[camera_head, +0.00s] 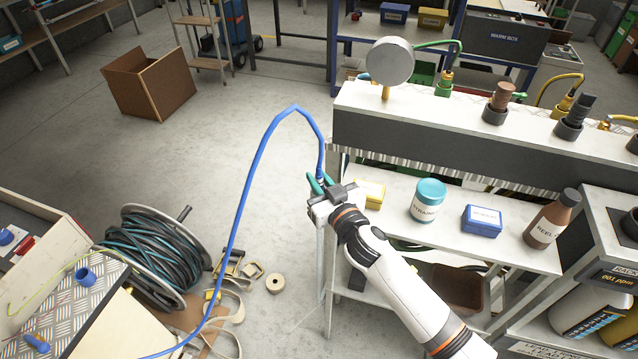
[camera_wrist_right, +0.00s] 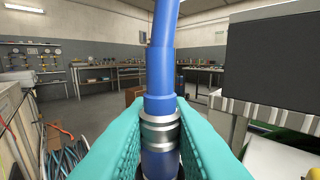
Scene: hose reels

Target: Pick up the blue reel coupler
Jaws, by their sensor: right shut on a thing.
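My right gripper (camera_head: 321,184), with teal fingers, is shut on the blue reel coupler. The coupler (camera_wrist_right: 160,132) shows in the right wrist view as a blue body with a silver ring, upright between both fingers; its lower end is partly hidden. In the head view the fingers largely hide it. A blue hose (camera_head: 258,160) rises from the coupler, arches left and runs down to the lower left. The grip is in the air, beside the left end of the white bench (camera_head: 400,105). My left gripper is not in view.
A hose reel (camera_head: 188,240) stands at left on the floor near straps and a tape roll (camera_head: 275,283). A shelf right of the gripper holds a jar (camera_head: 428,205), boxes and a bottle. Several fittings stand on the bench top. Open floor lies behind the hose, before a cardboard box (camera_head: 150,85).

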